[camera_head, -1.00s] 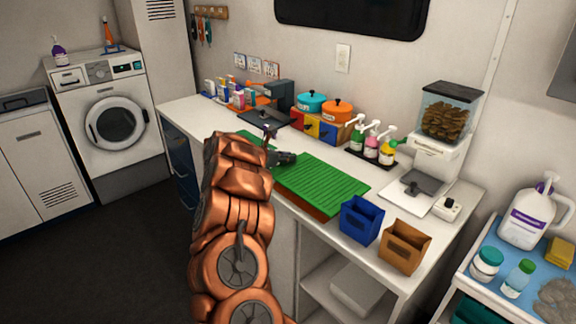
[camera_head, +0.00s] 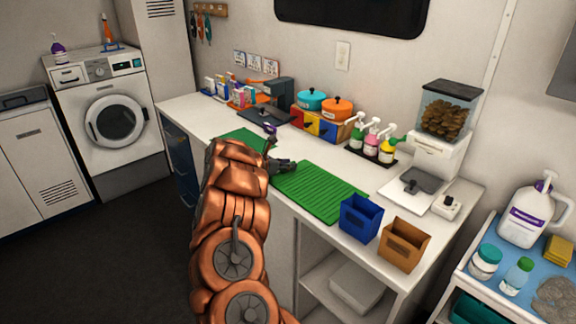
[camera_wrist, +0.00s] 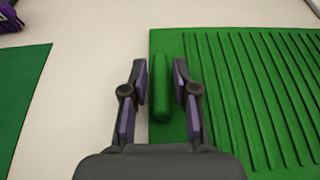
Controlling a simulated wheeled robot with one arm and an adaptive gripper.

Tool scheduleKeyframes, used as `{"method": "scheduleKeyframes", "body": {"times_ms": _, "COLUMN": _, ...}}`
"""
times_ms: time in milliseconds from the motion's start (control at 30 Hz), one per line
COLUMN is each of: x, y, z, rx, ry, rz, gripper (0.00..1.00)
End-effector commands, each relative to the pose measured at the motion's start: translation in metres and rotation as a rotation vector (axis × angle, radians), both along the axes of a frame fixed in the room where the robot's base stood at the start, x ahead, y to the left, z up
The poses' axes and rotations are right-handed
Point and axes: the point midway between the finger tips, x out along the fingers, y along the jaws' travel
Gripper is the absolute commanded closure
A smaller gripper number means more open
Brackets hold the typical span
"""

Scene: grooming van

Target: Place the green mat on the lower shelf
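The green ridged mat (camera_head: 322,192) lies flat on the white counter. In the wrist view the mat (camera_wrist: 255,90) fills the right side, with a raised green grip bar (camera_wrist: 160,88) along its left edge. My gripper (camera_wrist: 160,82) is at that edge, its fingers on either side of the bar with narrow gaps. In the head view my gripper (camera_head: 280,166) is at the mat's left end, partly hidden by my copper arm. An open shelf space (camera_head: 318,275) shows below the counter, partly cut off.
A second flat green piece (camera_head: 243,137) lies left of my gripper. Blue (camera_head: 360,219) and brown (camera_head: 403,246) bins stand at the mat's right end. Pump bottles (camera_head: 371,143) and a dispenser (camera_head: 440,145) stand behind. A white bin (camera_head: 355,288) occupies part of the shelf space.

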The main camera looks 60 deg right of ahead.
Motion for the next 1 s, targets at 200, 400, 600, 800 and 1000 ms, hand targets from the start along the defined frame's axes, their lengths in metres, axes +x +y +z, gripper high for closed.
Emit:
{"method": "scheduleKeyframes", "body": {"times_ms": 200, "x": 0.000, "y": 0.000, "z": 0.000, "rx": 0.000, "ry": 0.000, "rz": 0.000, "gripper": 0.59}}
{"method": "scheduleKeyframes", "body": {"times_ms": 400, "x": 0.000, "y": 0.000, "z": 0.001, "rx": 0.000, "ry": 0.000, "rz": 0.000, "gripper": 0.59}}
{"method": "scheduleKeyframes", "body": {"times_ms": 600, "x": 0.004, "y": 0.009, "z": 0.004, "rx": 0.001, "ry": -0.003, "rz": 0.003, "gripper": 0.59}}
{"method": "scheduleKeyframes", "body": {"times_ms": 800, "x": 0.010, "y": 0.031, "z": 0.012, "rx": 0.002, "ry": -0.002, "rz": 0.003, "gripper": 0.59}}
{"method": "scheduleKeyframes", "body": {"times_ms": 1000, "x": 0.018, "y": 0.055, "z": 0.024, "rx": 0.001, "ry": -0.005, "rz": 0.003, "gripper": 0.59}}
